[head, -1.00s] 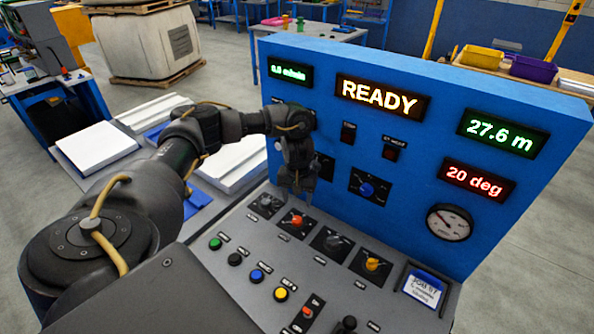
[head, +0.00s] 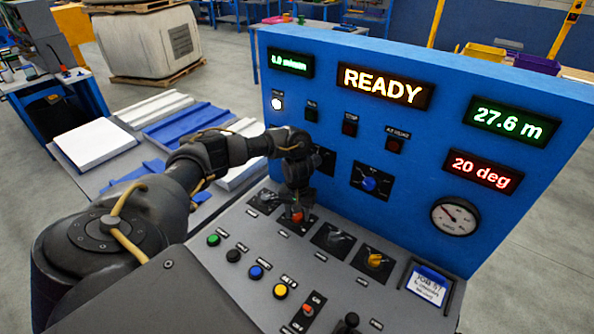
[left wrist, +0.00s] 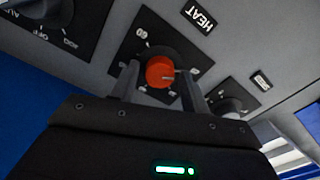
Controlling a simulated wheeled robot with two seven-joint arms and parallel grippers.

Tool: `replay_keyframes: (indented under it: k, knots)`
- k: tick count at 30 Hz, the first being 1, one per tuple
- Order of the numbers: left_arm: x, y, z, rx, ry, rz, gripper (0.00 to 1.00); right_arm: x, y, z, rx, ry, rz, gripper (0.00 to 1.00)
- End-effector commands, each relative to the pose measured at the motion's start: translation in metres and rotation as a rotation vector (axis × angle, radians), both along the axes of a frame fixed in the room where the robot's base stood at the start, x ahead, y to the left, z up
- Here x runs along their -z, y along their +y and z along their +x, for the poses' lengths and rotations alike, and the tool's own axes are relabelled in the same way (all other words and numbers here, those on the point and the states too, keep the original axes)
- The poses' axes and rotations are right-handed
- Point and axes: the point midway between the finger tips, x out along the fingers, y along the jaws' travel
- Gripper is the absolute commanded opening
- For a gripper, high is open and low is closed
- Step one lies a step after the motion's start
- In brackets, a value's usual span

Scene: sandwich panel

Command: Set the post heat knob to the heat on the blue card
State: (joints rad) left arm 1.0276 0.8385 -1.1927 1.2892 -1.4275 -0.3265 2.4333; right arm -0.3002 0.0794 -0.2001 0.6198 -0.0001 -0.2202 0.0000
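The red-orange knob (head: 297,216) sits on a black dial plate on the sloped console. It also shows in the left wrist view (left wrist: 160,71), with a "HEAT" label (left wrist: 199,17) close to its plate. My left gripper (head: 294,207) is over this knob from above. In the left wrist view its fingers (left wrist: 158,80) stand open on either side of the knob, with small gaps. The blue card (head: 428,284) is at the console's right end; its writing is too small to read. My right gripper is not in view.
A grey-black knob (head: 334,238) and a yellow knob (head: 374,261) sit to the right of the red one. Coloured buttons, a red switch (head: 307,311) and a black-topped lever (head: 350,320) are in front. The upright blue panel (head: 330,120) with displays stands behind.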

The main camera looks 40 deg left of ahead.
Motion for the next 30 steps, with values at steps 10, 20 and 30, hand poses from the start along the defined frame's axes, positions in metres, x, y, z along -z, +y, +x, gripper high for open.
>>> replay_keyframes:
  k: [10, 20, 30]
  knots:
    - [0.0, 0.0, 0.0, 0.001, 0.0, 0.001, 0.1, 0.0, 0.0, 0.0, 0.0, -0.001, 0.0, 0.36]
    - [-0.003, 0.001, -0.001, 0.092, 0.002, 0.001, 0.1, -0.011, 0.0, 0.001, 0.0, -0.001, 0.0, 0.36]
    - [-0.004, 0.001, -0.001, 0.375, 0.002, 0.0, 0.1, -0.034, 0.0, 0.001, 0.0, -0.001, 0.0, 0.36]
